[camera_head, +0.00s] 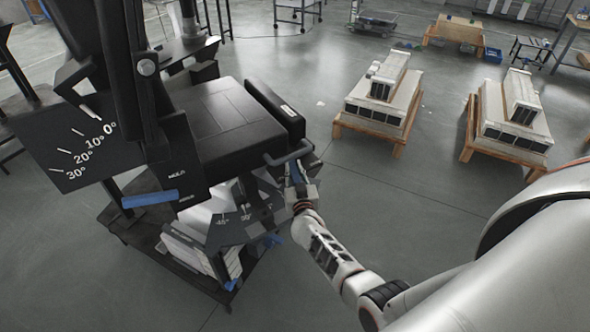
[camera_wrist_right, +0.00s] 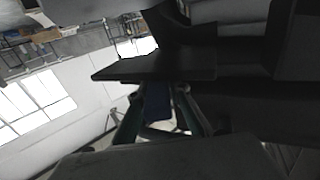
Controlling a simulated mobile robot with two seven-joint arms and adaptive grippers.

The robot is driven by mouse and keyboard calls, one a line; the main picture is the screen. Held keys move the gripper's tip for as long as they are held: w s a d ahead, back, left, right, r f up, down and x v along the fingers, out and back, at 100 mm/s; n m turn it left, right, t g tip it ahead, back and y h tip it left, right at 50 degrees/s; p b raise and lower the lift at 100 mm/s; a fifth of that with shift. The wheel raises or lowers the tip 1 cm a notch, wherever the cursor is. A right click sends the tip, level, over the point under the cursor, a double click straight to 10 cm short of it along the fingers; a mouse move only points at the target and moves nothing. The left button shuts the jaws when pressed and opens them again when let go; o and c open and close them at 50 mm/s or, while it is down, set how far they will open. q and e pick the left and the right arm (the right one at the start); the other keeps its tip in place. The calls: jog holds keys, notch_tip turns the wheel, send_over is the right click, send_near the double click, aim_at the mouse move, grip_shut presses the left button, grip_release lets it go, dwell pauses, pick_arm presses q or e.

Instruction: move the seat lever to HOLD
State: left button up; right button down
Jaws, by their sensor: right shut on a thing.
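A black padded seat (camera_head: 215,120) on a machine stands at left centre in the head view. My right gripper (camera_head: 298,183) is at the seat's right side, by a dark bar handle (camera_head: 288,155). It is shut on a blue lever handle, which shows between its fingers in the right wrist view (camera_wrist_right: 158,103). The fingers (camera_wrist_right: 160,118) reach up to a dark plate above them. Which mark this lever points to cannot be read. My left gripper is not in view.
An angle plate (camera_head: 75,150) marked 0° to 30° is at left. Another marked plate (camera_head: 235,226) sits under the seat. White blocks on wooden pallets (camera_head: 378,108) (camera_head: 508,122) stand at the back right.

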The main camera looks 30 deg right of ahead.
dwell(0.5)
jog(key=c, duration=2.2)
grip_release()
jog(key=shift+o, duration=0.2)
jog(key=v, duration=0.7)
jog(key=shift+s+a, duration=0.15)
jog(key=shift+s, duration=0.05)
jog(key=shift+s, duration=0.1)
